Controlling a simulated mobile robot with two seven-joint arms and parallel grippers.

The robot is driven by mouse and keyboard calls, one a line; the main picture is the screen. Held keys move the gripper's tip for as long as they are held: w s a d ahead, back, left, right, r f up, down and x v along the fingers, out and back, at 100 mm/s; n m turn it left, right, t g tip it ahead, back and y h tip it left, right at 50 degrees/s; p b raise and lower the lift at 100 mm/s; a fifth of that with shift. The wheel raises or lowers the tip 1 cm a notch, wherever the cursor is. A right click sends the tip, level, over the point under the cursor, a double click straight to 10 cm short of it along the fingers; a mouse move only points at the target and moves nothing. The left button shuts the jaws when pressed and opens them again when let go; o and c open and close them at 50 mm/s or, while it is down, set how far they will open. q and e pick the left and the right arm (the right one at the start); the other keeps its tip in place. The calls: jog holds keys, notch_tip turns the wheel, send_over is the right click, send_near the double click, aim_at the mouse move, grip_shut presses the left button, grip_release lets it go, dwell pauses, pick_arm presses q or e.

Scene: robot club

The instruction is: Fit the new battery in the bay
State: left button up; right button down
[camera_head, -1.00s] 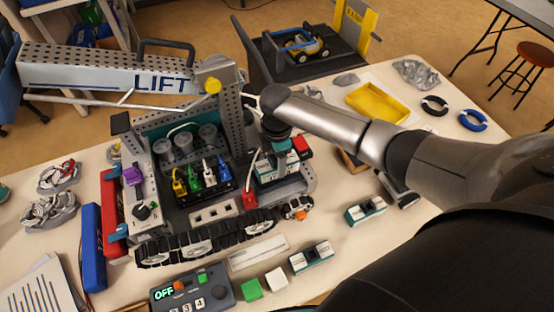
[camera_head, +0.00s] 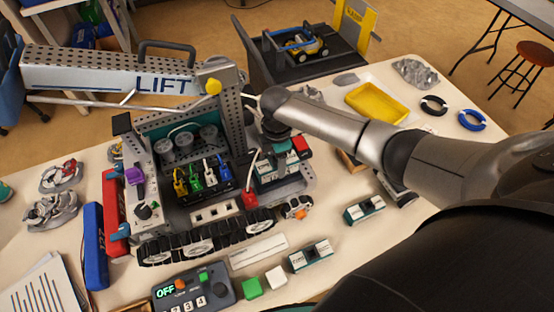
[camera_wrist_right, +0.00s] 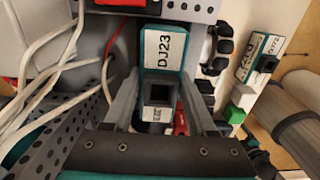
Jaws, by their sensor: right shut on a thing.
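My right gripper (camera_head: 278,150) reaches down over the right end of the tracked robot (camera_head: 190,215). It is shut on a teal and white battery (camera_wrist_right: 160,52), whose label reads DJ23 in the right wrist view. The fingers (camera_wrist_right: 160,85) lie on both sides of it. The battery is at the bay (camera_head: 287,186) on the robot's right end; the arm and gripper partly hide it, and I cannot tell how deep it sits. Two similar batteries lie on the table, one to the right (camera_head: 365,209) and one in front (camera_head: 310,257). My left gripper is out of view.
A grey lift arm (camera_head: 110,72) spans the robot's upper left. A control box reading OFF (camera_head: 195,289) stands in front, beside green (camera_head: 251,288) and white (camera_head: 276,277) blocks. White cables (camera_wrist_right: 55,55) run close to the gripper's left. A yellow tray (camera_head: 378,103) lies behind.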

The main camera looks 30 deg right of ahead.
jog(key=shift+f, duration=1.25)
dwell(1.9)
jog(key=shift+c, duration=1.8)
grip_release()
jog(key=shift+f, duration=0.1)
jog(key=shift+o, duration=1.2)
jog(key=shift+s+f, duration=0.1)
jog(key=shift+s, duration=0.15)
jog(key=shift+w+r+p, duration=0.15)
jog(key=shift+r+p, duration=1.65)
jog(key=shift+r, duration=0.05)
jog(key=shift+w+r+p, duration=0.1)
jog(key=shift+r+p, duration=1.65)
jog(key=shift+r, duration=0.1)
